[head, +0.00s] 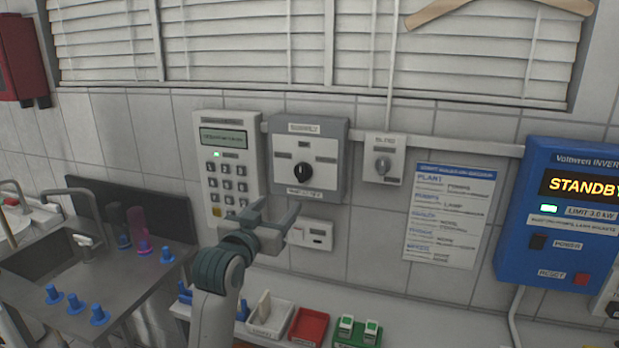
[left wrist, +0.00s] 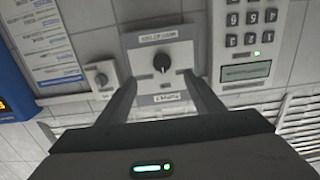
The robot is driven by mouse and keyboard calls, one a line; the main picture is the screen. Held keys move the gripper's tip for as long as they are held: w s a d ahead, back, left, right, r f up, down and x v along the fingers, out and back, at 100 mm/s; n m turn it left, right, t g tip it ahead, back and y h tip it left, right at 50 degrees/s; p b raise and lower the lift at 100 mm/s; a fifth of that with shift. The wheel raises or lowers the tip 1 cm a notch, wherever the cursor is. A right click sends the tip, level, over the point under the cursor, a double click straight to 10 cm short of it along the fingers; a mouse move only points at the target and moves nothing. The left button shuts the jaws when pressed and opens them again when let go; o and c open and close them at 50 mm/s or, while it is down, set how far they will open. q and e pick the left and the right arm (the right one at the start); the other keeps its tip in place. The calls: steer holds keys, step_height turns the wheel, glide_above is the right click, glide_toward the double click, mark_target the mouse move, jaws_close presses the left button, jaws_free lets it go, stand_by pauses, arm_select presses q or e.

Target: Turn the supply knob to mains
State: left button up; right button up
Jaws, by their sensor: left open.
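The supply knob (head: 302,172) is a black round knob on a grey wall box with a white-edged face. Labels sit above, beside and below it, too small to read surely; which label its pointer faces I cannot tell. It also shows in the left wrist view (left wrist: 162,63), which sees the wall upside down. My left gripper (head: 278,212) is open and empty, just below and in front of the box in the head view. In the left wrist view its fingers (left wrist: 160,80) stand either side of the knob's line, apart from it. My right gripper is not in view.
A keypad panel (head: 228,165) is close left of the box, a small blind switch (head: 383,160) right. A small white wall fitting (head: 312,234) sits below. A blue inverter (head: 560,215) reads STANDBY. Trays (head: 308,326) and a sink (head: 50,255) lie lower down.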

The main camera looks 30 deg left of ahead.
mark_target(301, 173)
arm_select(q)
steer(key=shift+s+r, duration=0.2)
steer(key=shift+r, duration=0.7)
steer(key=shift+a, duration=0.1)
steer(key=shift+w, duration=0.1)
steer(key=p+x, duration=0.3)
steer(key=x, duration=0.4)
steer(key=p+x, duration=0.3)
steer(key=x, duration=0.5)
steer(key=shift+w+r, duration=0.25)
steer(key=shift+w, duration=0.05)
steer(key=shift+p+x, duration=0.4)
steer(key=shift+x, duration=0.45)
steer(key=c, duration=1)
